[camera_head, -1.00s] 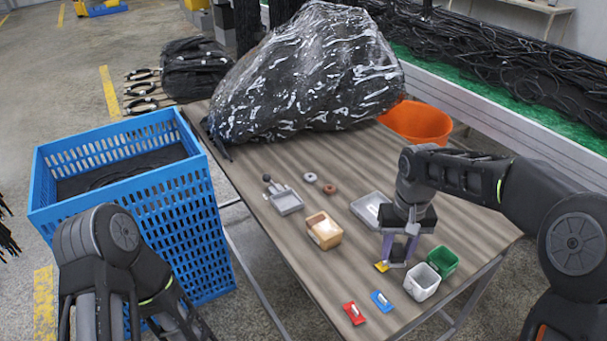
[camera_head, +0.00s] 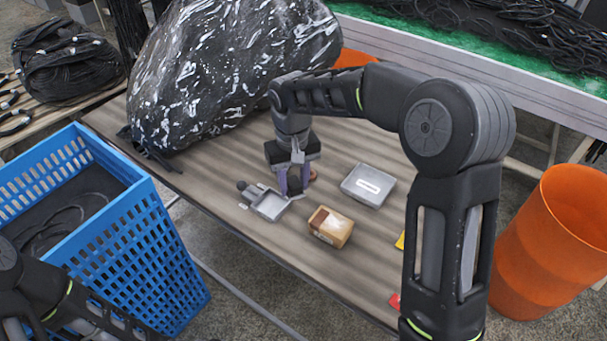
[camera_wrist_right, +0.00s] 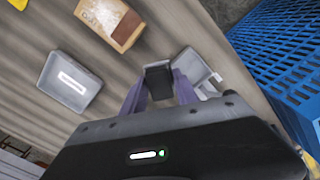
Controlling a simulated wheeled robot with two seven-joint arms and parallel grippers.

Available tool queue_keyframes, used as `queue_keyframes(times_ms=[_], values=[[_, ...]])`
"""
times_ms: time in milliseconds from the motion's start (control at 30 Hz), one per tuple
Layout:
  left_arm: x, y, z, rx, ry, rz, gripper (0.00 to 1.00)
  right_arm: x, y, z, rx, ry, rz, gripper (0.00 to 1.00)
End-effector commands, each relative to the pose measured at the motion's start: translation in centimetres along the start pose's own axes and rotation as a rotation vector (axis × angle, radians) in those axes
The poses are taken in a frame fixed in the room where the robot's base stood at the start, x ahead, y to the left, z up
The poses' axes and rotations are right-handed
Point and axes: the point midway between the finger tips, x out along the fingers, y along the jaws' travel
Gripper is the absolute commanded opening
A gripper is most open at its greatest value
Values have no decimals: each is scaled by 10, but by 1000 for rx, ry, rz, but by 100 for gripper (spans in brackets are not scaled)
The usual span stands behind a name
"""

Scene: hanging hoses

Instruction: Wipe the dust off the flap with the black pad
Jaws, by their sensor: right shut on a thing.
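My right gripper (camera_head: 291,184) points down over the table, its two purple fingers shut on a small black block, which looks like the black pad (camera_wrist_right: 158,80). A shallow grey tray-like piece (camera_head: 270,206) with a dark knob at its far left corner stands just left of the fingertips; it may be the flap. It also shows beyond the fingers in the right wrist view (camera_wrist_right: 192,65). The pad is close to this piece; I cannot tell whether they touch. Dust cannot be made out. My left arm shows at the lower left, but its gripper is out of view.
A big black wrapped bundle (camera_head: 230,70) fills the table's back. A blue crate (camera_head: 150,235) stands left; an orange bin (camera_head: 550,240) stands right.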

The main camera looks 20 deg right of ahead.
Motion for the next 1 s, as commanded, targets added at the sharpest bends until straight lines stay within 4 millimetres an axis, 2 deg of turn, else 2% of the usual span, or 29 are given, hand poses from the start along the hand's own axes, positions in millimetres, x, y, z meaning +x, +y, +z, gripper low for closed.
queue_keyframes(times_ms=[167, 333, 467, 667, 900, 1000], values=[[0, 0, 0, 0, -1, 0, 38, 0, 0, 0, 0, 0, 0, 3], [-5, 2, 0, 0, -1, 0, 52, -4, 1, 2, -45, 0, 0, 3], [-17, 6, 1, -1, -2, -1, 63, -12, 5, 7, -193, -1, 2, 3], [-48, 18, 2, -3, -6, -5, 79, -32, 15, 23, -640, -3, 3, 3], [-87, 31, 4, -7, -12, -10, 99, -54, 26, 48, -1303, -3, 2, 3], [-97, 35, 4, -9, -14, -12, 100, -59, 28, 56, -1517, -1, 1, 3]])
